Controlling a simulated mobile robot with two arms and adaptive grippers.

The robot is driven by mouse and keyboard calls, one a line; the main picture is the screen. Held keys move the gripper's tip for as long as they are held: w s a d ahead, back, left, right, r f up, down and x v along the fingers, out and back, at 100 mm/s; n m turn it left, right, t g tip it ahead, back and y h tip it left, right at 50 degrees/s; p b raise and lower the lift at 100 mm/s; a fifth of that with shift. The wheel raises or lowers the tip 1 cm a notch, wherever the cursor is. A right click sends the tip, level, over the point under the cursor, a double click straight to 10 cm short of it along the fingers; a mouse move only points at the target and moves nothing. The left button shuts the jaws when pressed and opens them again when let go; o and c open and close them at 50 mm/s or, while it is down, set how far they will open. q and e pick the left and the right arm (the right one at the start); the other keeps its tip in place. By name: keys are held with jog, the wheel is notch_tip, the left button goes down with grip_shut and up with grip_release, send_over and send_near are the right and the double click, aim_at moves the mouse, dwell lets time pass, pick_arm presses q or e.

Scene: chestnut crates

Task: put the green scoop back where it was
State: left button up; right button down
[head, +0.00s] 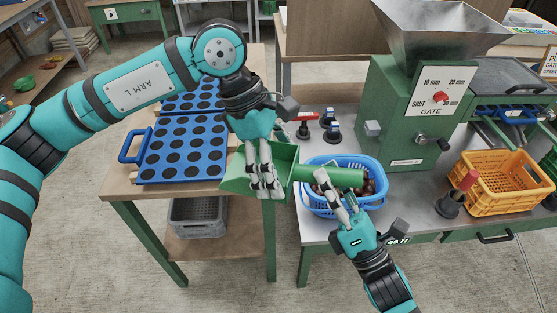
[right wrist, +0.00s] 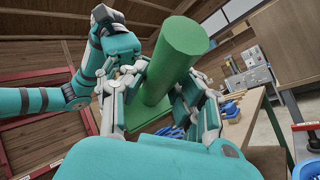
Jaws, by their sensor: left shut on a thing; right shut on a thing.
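The green scoop (head: 340,177) is in the air between the two tables, its handle pointing right over the blue basket and its bowl to the left. My left gripper (head: 265,188) is shut on the scoop's bowl. My right gripper (head: 328,190) is shut on the scoop from the front, by the handle. In the right wrist view the thick green handle of the scoop (right wrist: 180,52) stands tilted between my right fingers (right wrist: 160,90). The fingers hide the exact contact on both sides.
The blue basket (head: 318,205) with chestnuts stands under the handle. Blue trays with holes (head: 150,163) lie on the left wooden table. A green hopper machine (head: 393,120) stands behind right, beside an orange crate (head: 497,207). Small dark-based tools (head: 332,133) stand behind the basket.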

jog(key=c, duration=1.1)
grip_release()
jog(key=shift+s+a+r, duration=0.2)
jog(key=shift+r, duration=0.05)
jog(key=shift+o, duration=0.9)
jog(key=shift+f, duration=0.1)
